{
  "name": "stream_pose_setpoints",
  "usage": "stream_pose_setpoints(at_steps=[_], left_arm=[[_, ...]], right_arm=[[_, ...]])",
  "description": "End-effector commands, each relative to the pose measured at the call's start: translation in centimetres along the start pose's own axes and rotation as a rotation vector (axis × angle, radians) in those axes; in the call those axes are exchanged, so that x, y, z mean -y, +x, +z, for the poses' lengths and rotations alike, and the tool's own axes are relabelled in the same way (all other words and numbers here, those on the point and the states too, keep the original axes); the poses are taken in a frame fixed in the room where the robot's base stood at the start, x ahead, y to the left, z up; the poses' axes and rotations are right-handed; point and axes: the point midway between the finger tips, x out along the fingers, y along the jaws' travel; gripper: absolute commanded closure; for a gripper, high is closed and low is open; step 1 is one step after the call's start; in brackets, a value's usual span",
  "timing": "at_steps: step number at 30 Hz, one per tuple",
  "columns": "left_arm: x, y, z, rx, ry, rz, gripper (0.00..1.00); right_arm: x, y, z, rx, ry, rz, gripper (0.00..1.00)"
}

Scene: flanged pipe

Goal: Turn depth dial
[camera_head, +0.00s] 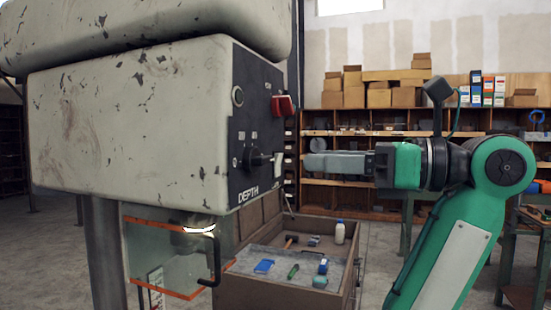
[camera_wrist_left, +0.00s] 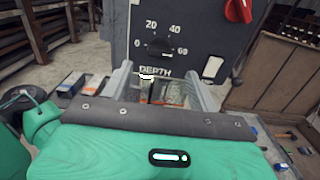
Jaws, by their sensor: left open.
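The depth dial (camera_head: 257,160) is a black knob on the dark side panel of a worn cream machine, above the word DEPTH. In the left wrist view the dial (camera_wrist_left: 158,47) sits below the numbers 20 and 40, between 0 and 60. Its exact setting is hard to read. My left gripper (camera_head: 306,164) points at the panel from the right, with its tips apart from the dial. In the left wrist view the gripper (camera_wrist_left: 157,75) has its two grey fingers spread and empty, with the dial just above and between them. My right gripper is not in view.
A red switch (camera_head: 284,105) sticks out above the dial, and a white rocker (camera_wrist_left: 213,67) sits at its right. A clear guard (camera_head: 165,250) with orange edges hangs below the machine. Shelves (camera_head: 400,195) line the back.

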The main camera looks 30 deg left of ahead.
Motion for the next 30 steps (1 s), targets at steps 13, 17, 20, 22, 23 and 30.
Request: stream_pose_setpoints(at_steps=[13, 17, 20, 22, 23, 30], left_arm=[[0.0, 7.2, 0.1, 0.002, -0.001, 0.002, 0.4], [0.0, 7.8, 0.0, 0.002, 0.0, 0.0, 0.4], [0.0, 7.9, 0.0, 0.002, 0.0, -0.001, 0.4], [0.0, 7.9, 0.0, 0.002, 0.001, -0.001, 0.4], [0.0, 7.9, 0.0, 0.002, 0.001, -0.001, 0.4], [0.0, 7.9, 0.0, 0.001, 0.001, 0.0, 0.73]], right_arm=[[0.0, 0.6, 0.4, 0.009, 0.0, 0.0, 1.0], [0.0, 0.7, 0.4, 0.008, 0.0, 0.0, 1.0], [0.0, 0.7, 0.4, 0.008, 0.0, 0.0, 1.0], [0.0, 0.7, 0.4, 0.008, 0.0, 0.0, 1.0], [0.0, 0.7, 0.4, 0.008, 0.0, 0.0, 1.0], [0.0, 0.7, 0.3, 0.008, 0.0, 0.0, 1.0]])
